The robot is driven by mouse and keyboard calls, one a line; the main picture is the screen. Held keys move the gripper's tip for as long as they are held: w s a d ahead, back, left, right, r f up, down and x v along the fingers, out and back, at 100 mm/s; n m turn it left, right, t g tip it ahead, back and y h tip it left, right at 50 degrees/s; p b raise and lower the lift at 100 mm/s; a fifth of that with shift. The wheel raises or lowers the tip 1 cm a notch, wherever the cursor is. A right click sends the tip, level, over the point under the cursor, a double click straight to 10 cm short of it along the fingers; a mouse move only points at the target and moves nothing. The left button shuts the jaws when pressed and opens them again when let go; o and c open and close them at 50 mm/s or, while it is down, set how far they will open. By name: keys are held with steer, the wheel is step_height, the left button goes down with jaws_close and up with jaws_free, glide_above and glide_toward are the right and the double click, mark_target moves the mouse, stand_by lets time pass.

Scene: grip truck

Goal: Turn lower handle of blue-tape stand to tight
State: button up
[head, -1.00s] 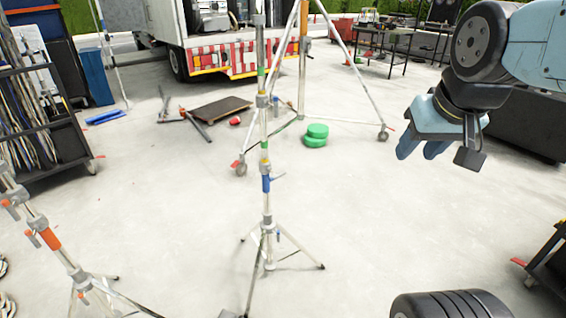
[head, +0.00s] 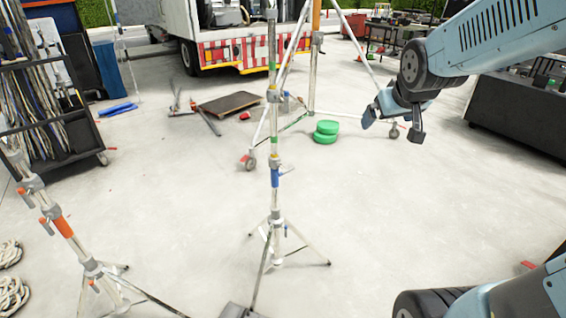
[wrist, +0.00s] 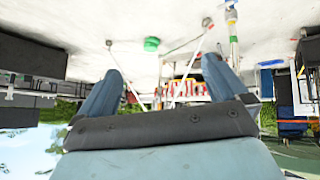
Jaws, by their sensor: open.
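The stand with blue tape (head: 275,178) stands upright in the middle of the head view, on spread tripod legs. Green bands mark its pole higher up. A small lever sticks out to the right beside the blue tape, and a joint sits higher on the pole. I cannot tell from this distance how tight the lower handle is. My gripper (head: 393,125) hangs to the right of the stand, well apart from it, open and empty. In the wrist view, which is upside down, the two fingers of my gripper (wrist: 163,88) are spread with nothing between them.
An orange-tape stand (head: 63,227) is at the left. Green discs (head: 326,131) lie on the floor behind the blue-tape stand, near a larger wheeled stand. A truck (head: 235,50) is at the back, a black rack (head: 85,135) at left. Floor around the stand is mostly clear.

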steer(key=w+a+f+n+t+y, duration=0.1)
steer(key=w+a+f, duration=0.1)
steer(key=w+f, duration=0.3)
steer(key=w+a+f+n+t, duration=0.1)
steer(key=w+f+n, duration=0.1)
steer(key=w, duration=0.5)
steer(key=n+t+y, duration=0.3)
steer(key=y, duration=0.4)
glide_toward(287, 171)
steer(key=w+d+r, duration=0.3)
steer(key=d+r, duration=0.2)
steer(key=r, duration=0.2)
steer(key=s+a+f+t+y, duration=0.1)
steer(key=s+a+f+y, duration=0.2)
steer(key=f, duration=0.7)
steer(key=x, duration=1.3)
steer(key=shift+w+a+r, duration=0.15)
steer(key=shift+a+r, duration=0.1)
steer(key=shift+r, duration=0.05)
steer(key=shift+c, duration=0.4)
